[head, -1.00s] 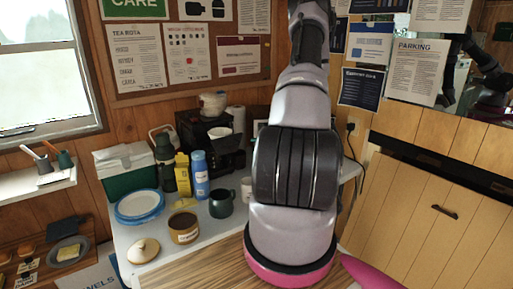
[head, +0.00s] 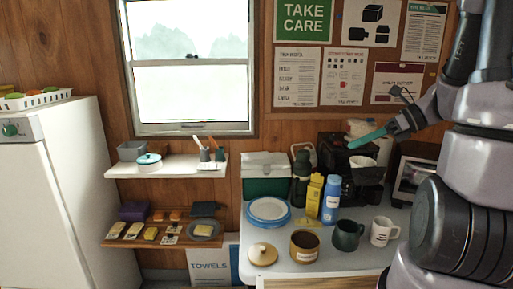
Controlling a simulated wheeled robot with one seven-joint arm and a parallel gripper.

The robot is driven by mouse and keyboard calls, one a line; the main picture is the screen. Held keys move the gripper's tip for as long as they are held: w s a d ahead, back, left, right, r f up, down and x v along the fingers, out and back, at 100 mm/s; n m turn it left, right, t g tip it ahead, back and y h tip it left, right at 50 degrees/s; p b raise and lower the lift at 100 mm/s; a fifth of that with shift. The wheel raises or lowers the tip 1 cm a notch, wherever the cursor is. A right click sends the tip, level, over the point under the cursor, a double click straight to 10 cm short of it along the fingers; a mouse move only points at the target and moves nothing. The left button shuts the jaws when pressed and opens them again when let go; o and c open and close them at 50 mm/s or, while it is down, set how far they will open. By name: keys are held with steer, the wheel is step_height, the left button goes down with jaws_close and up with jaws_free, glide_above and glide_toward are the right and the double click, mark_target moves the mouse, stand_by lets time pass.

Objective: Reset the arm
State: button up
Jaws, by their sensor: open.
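My arm (head: 465,190) fills the right side of the head view, standing in front of the right end of the counter. Its forearm bends to the left at the upper right. My gripper (head: 382,122) is raised above the back of the counter, in front of the dark coffee machine and the lower edge of the notice board. It points left, open, with nothing seen between its fingers. One finger shows as a long teal shape.
The counter (head: 300,268) holds blue-rimmed plates (head: 269,211), a brown pot (head: 304,246), a dark green mug (head: 347,235), a white mug (head: 383,231), a blue bottle (head: 331,199) and a yellow carton (head: 314,195). Shelves (head: 165,166) and a fridge (head: 50,190) stand left.

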steer(key=s+a+r+n+t+h, duration=0.1)
steer(key=s+r+n+t+h, duration=0.1)
steer(key=s+r+n+h, duration=0.2)
steer(key=s+a+r+n+t+h, duration=0.1)
steer(key=s+r+n+h, duration=0.4)
steer(key=r+n, duration=0.5)
steer(key=s+n, duration=0.1)
steer(key=n, duration=0.6)
steer(key=shift+a+n+t, duration=0.4)
steer(key=shift+d, duration=0.1)
